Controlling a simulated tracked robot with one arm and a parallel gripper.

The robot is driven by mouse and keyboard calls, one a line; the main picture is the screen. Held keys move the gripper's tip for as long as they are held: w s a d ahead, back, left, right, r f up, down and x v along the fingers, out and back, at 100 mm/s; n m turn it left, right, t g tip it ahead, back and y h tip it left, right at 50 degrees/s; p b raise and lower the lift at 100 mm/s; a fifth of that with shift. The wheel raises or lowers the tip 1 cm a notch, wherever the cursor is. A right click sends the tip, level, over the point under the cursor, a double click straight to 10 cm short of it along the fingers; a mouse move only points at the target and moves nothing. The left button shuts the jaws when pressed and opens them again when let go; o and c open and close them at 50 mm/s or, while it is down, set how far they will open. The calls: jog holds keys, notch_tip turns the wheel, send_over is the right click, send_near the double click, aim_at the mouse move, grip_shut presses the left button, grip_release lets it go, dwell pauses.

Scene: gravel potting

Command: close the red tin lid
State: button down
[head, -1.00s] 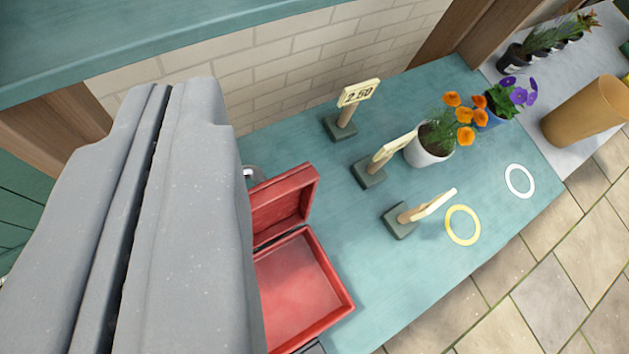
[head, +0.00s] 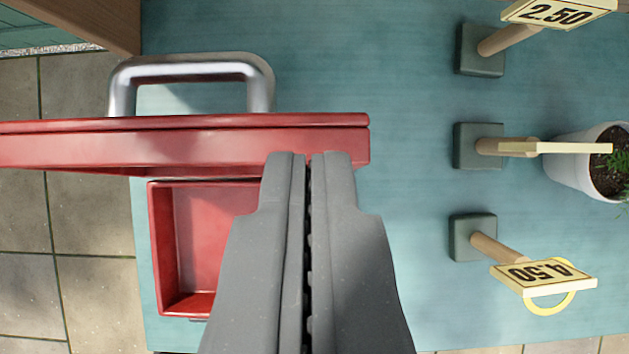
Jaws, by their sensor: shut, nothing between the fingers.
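The red tin (head: 165,250) stands on the teal table, and its open inside shows left of my gripper. Its red lid (head: 180,147) is open and stands up at the tin's far side, seen nearly edge-on. A silver handle (head: 262,88) shows beyond the lid. My gripper (head: 308,160) is shut and empty. Its fingertips overlap the right part of the lid in the picture; I cannot tell whether they touch it. My fingers hide the right part of the tin.
Several price signs on green bases stand to the right, among them a 2.50 sign (head: 558,12) and a 4.50 sign (head: 543,277). A white flowerpot (head: 570,165) is at the right edge. The teal table (head: 400,110) is clear between lid and signs.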

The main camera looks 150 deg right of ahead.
aim_at(215, 125)
jog(key=x, duration=0.8)
jog(key=shift+f+p, duration=0.15)
jog(key=shift+p, duration=0.3)
jog(key=shift+w, duration=0.1)
